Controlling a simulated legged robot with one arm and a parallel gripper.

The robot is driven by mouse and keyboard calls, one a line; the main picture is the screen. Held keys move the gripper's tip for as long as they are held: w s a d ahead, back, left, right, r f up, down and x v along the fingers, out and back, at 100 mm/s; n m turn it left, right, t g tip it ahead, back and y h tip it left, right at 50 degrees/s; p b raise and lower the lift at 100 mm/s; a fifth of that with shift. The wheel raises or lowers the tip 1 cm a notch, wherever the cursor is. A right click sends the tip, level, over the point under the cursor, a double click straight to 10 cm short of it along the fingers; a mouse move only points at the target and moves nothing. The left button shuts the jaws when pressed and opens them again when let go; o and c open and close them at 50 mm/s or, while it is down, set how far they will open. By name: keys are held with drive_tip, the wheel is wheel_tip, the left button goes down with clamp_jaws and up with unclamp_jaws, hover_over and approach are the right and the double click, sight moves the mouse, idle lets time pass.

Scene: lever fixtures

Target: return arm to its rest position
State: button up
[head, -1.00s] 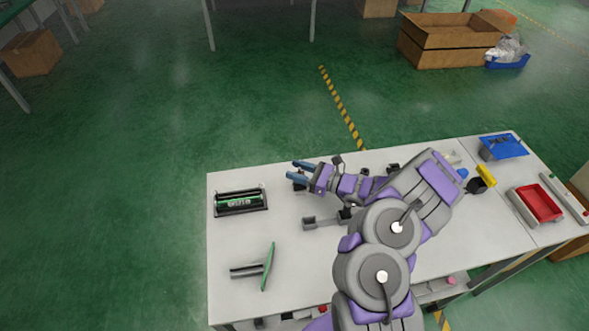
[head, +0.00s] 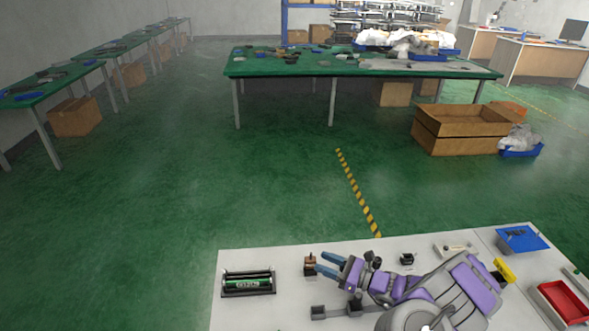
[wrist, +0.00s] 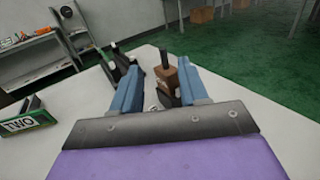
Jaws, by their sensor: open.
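My gripper (head: 328,264) is at the end of my purple and grey arm, over the white table (head: 232,312). Its two blue fingers are apart with nothing held. A small brown block fixture (head: 310,264) stands just left of the fingertips in the head view. In the wrist view the brown block (wrist: 166,82), with a dark upright lever, shows between the fingers (wrist: 158,80). I cannot tell whether they touch it.
A black-framed fixture with a green cylinder (head: 248,282) sits at the table's left. A grey bracket (head: 332,311) lies below my gripper. A red tray (head: 563,302) and blue bin (head: 520,238) are at the right.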

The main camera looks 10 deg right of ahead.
drive_tip(key=shift+d+f, duration=0.25)
drive_tip(key=shift+d, duration=0.2)
wheel_tip(320, 180, up, 6)
drive_tip(key=d+p, duration=0.2)
drive_tip(key=p, duration=0.4)
drive_tip(key=s+a+r+n+g+y+b, duration=0.1)
drive_tip(key=s+a+r+n+g+y, duration=0.25)
drive_tip(key=a+r+n+g, duration=0.6)
drive_tip(key=s+a+r+n+g+h, duration=0.3)
drive_tip(key=s+a+r+n, duration=0.2)
drive_tip(key=s+a+r, duration=0.4)
drive_tip(key=s+r+n+g+h, duration=0.2)
drive_tip(key=s+n+h, duration=0.55)
drive_tip(key=s, duration=0.95)
drive_tip(key=s+d+n+t+h, duration=0.2)
drive_tip(key=s+d+h, duration=0.6)
drive_tip(key=d, duration=0.8)
drive_tip(key=shift+s+r+t, duration=0.2)
drive_tip(key=shift+s+t, duration=0.25)
drive_tip(key=shift+s, duration=0.8)
drive_tip(key=shift+a, duration=0.25)
